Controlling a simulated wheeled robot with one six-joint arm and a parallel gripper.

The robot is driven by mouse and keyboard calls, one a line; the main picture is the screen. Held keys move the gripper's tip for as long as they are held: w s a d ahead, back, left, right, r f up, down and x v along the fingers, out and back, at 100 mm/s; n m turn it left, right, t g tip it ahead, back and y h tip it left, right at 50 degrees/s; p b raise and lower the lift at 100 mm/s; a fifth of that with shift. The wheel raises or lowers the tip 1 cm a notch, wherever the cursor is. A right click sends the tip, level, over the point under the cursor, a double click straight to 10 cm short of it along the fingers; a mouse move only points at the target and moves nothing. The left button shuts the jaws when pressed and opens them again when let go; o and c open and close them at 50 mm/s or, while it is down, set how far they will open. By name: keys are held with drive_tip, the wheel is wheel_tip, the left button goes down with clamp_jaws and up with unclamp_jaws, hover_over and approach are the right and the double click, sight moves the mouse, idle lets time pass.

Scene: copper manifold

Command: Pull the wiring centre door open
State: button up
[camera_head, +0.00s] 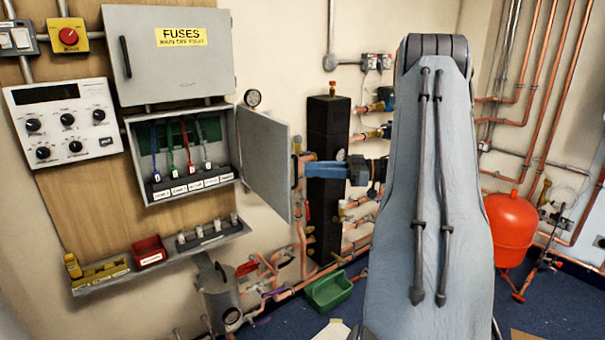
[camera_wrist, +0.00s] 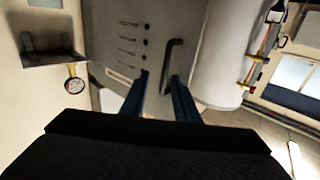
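The wiring centre door (camera_head: 265,160) is a grey panel hinged at the right side of the wiring centre box (camera_head: 131,160). It stands open, swung well out to the right. In the wrist view, the door's outer face (camera_wrist: 122,45) carries a dark bar handle (camera_wrist: 174,55). My gripper (camera_head: 300,169) is to the right of the door, its blue fingers pointing at it. In the wrist view, my gripper (camera_wrist: 160,76) is open, with a gap between the fingers. The handle's lower end shows between the fingertips; I cannot tell whether they touch it.
The shut FUSES box (camera_head: 170,75) is above. Inside the open box are coloured wires and labelled terminals. A shelf (camera_head: 165,255) with small parts is below. A black column (camera_head: 326,180) and copper pipes stand behind my gripper. A red vessel (camera_head: 512,230) is at right.

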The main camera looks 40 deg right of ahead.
drive_tip(key=shift+b+v, duration=0.3)
drive_tip(key=shift+v, duration=1.1)
drive_tip(key=s+a+f+n+t+h+p, duration=0.4)
drive_tip(key=a+f+h, duration=0.3)
drive_tip(key=a+f, duration=0.7)
wheel_tip(320, 180, down, 3)
drive_tip(key=w+a+m+g+h+b, duration=0.2)
drive_tip(key=w+m+g+h, duration=0.1)
drive_tip(key=g+h, duration=0.2)
drive_tip(key=s+a+r+m+g+h+b, duration=0.1)
drive_tip(key=s+a+m+g, duration=0.3)
drive_tip(key=s+a, duration=0.4)
drive_tip(key=s+a+r+m+g+b, duration=0.1)
drive_tip(key=s+a+r+m+g, duration=0.2)
drive_tip(key=s+a+m+g, duration=0.2)
drive_tip(key=s+a+m, duration=0.2)
drive_tip(key=s+a, duration=0.2)
drive_tip(key=a, duration=0.2)
drive_tip(key=shift+a+r+h, duration=0.15)
drive_tip(key=shift+r+h, duration=0.15)
drive_tip(key=shift+h, duration=0.1)
